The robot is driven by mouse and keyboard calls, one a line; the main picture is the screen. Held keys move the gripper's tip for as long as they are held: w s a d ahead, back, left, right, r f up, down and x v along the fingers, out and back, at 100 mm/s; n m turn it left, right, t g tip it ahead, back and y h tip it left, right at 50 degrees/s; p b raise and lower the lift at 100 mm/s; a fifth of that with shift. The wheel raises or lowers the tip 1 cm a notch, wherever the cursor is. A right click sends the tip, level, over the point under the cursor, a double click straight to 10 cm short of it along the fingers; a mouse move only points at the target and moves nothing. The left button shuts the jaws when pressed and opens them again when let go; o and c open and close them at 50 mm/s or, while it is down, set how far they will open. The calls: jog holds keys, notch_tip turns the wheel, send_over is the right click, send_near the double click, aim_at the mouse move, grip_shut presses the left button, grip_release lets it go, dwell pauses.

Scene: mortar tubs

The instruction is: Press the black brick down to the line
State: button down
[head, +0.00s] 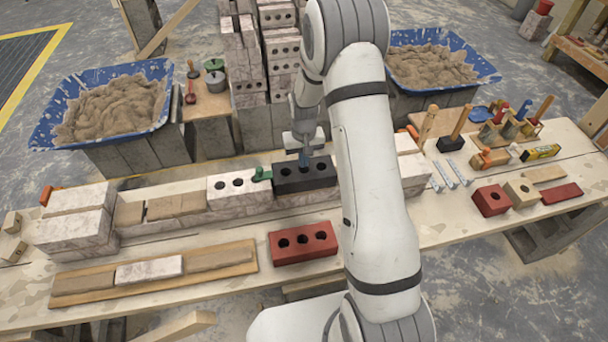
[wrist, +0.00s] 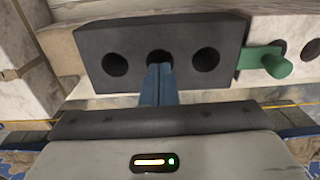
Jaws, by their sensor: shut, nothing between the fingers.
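The black brick (head: 304,174) with three round holes lies in the wall course on the bench, just right of a white brick (head: 234,188). It also fills the upper middle of the wrist view (wrist: 185,55). My gripper (head: 304,158) points down over the brick's middle. Its blue fingers (wrist: 157,85) are shut and empty, with the tips at the middle hole; I cannot tell whether they touch. A yellow line (wrist: 285,105) shows beside the wall in the wrist view. A green peg-like piece (head: 262,174) sits at the joint between the white and black bricks.
A red brick (head: 303,242) and a board with mortar strips (head: 153,272) lie in front of the wall. Blue mortar tubs (head: 107,108) stand behind. Tools and loose bricks (head: 491,200) lie at the right. A brick stack (head: 262,50) rises behind my gripper.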

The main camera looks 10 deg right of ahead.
jog(key=shift+f+b, duration=0.65)
jog(key=shift+f, duration=0.15)
jog(key=shift+s+f+b, duration=0.2)
jog(key=shift+f+b, duration=0.35)
jog(key=shift+b, duration=0.05)
dwell(2.4)
jog(key=shift+r, duration=0.1)
jog(key=shift+w+r+p, duration=0.2)
jog(key=shift+r+p, duration=1.15)
jog(key=shift+r, duration=1.25)
jog(key=shift+r, duration=0.25)
jog(key=s+r, duration=0.5)
jog(key=r, duration=0.5)
jog(key=s+r+t, duration=0.1)
jog(key=s+r, duration=0.6)
jog(key=s, duration=0.4)
jog(key=s+r+t, duration=0.2)
jog(key=s+r, duration=0.5)
jog(key=s, duration=0.5)
jog(key=shift+d, duration=0.15)
